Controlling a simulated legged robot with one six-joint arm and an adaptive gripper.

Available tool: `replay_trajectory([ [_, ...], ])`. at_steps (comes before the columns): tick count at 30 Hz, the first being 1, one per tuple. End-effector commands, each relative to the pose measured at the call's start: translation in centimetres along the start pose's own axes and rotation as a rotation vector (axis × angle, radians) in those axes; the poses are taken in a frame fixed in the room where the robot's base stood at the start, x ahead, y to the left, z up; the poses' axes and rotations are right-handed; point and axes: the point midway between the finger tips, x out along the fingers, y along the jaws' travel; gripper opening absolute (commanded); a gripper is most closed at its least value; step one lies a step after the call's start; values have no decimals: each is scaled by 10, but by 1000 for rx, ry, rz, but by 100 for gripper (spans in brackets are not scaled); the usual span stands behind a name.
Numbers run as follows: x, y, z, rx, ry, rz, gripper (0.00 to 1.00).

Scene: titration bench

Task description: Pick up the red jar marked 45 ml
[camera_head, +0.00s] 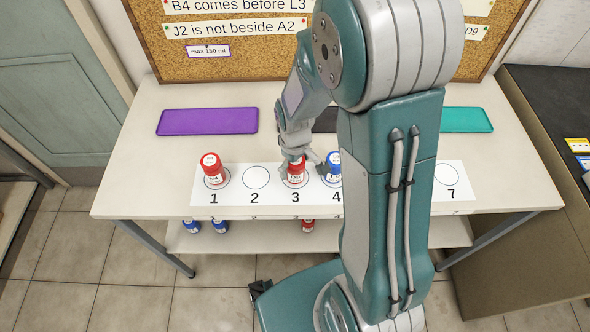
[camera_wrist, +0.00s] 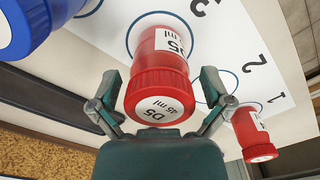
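The red jar marked D5 and 45 ml (camera_wrist: 161,77) stands on circle 3 of the white numbered strip; it also shows as a red jar (camera_head: 296,178) in the head view, partly covered by my gripper. My gripper (camera_head: 298,162) is lowered over this jar from behind. In the wrist view my gripper (camera_wrist: 158,97) is open, with one finger on each side of the jar's lid and a visible gap on both sides. The jar is upright on its circle.
Another red jar (camera_head: 212,171) stands on circle 1, and a blue jar (camera_head: 334,161) stands close by on circle 4. Circle 2 (camera_head: 256,177) is empty. A purple tray (camera_head: 207,121) and a teal tray (camera_head: 466,120) lie behind. More jars sit on the lower shelf.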

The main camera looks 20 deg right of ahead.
Motion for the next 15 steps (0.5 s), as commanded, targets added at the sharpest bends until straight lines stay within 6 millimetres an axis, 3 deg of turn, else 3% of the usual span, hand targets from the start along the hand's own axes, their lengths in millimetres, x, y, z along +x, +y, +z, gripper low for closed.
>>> replay_trajectory([
  [1,0,0,0,0,0,0,69],
  [4,0,0,0,0,0,0,24],
  [15,-1,0,0,0,-1,0,21],
])
